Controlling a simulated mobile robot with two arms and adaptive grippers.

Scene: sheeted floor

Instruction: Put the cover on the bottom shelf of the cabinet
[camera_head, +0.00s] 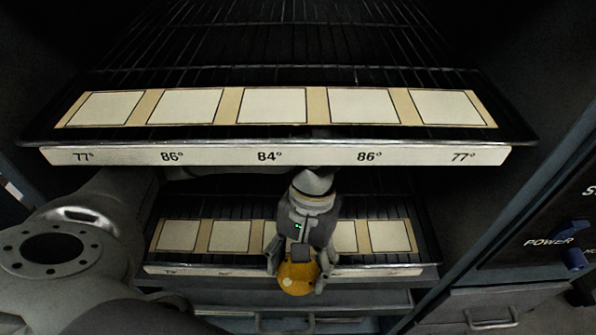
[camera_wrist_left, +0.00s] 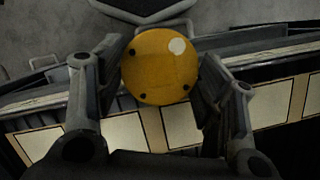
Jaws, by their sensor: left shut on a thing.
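The cover (camera_head: 298,277) is a round orange-yellow piece with a few small dark dots and one pale spot. It also shows in the left wrist view (camera_wrist_left: 158,72). My left gripper (camera_head: 300,268) is shut on it, with one finger on each side. The gripper holds it at the front of the bottom shelf (camera_head: 372,270) of the cabinet, over the shelf's front edge in the picture. The gripper and wrist hide the middle of that shelf. I cannot tell how high the cover is above the shelf. My right gripper does not show.
An upper shelf (camera_head: 277,155) with temperature labels and pale square cards hangs above my left wrist. The bottom shelf has similar cards, with bare rack behind them. A drawer (camera_head: 330,322) lies below. A panel with a blue power switch (camera_head: 576,258) is at the right.

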